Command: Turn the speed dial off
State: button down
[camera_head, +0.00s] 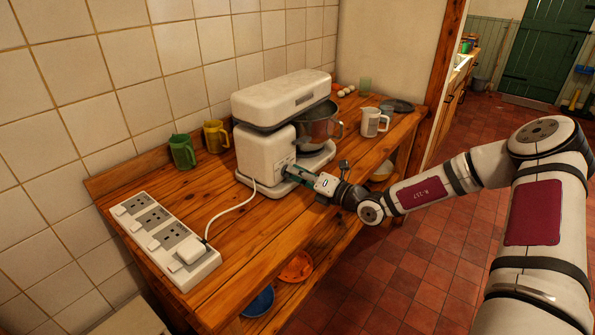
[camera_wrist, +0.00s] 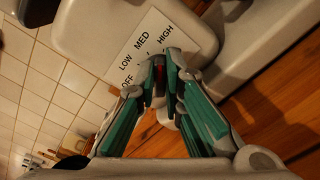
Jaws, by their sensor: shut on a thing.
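The white stand mixer (camera_head: 262,151) stands on the wooden counter, its head over a metal bowl (camera_head: 318,127). In the wrist view, its side (camera_wrist: 90,30) carries a white label (camera_wrist: 146,44) reading OFF, LOW, MED and HIGH. My gripper (camera_head: 287,171) is at the mixer's near side. In the wrist view, my gripper (camera_wrist: 159,86) has its green-sided fingers closed at the lower edge of the label, on the speed dial (camera_wrist: 158,74). Only a dark and red sliver of the dial shows between the fingertips; most of it is hidden, and I cannot tell its setting.
A white power strip (camera_head: 165,238) with a plug and white cord (camera_head: 234,211) lies at the counter's left. Green (camera_head: 182,152) and yellow (camera_head: 215,137) mugs stand by the wall. A white jug (camera_head: 372,122) is right of the bowl. Bowls sit on the lower shelf.

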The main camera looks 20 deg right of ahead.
jog(key=n+p, duration=0.4)
jog(key=n, duration=0.1)
jog(key=shift+s+a+r, duration=0.1)
jog(key=shift+s+r, duration=0.1)
jog(key=shift+r, duration=0.05)
jog(key=n+p, duration=0.3)
jog(key=n, duration=0.2)
jog(key=shift+s+a+n+p, duration=0.1)
jog(key=shift+a+n+p, duration=0.05)
jog(key=shift+n+p, duration=0.2)
jog(key=n+p, duration=0.2)
jog(key=n, duration=0.3)
jog(key=shift+s+a+n+p, duration=0.1)
jog(key=shift+a+n+p, duration=0.05)
jog(key=shift+n+p, duration=0.15)
jog(key=n+p, duration=0.1)
jog(key=n, duration=0.2)
jog(key=n+p, duration=0.1)
jog(key=n, duration=0.1)
jog(key=shift+f+n+p, duration=0.3)
jog(key=shift+n, duration=0.05)
jog(key=c, duration=1.7)
grip_release()
jog(key=v, duration=1.2)
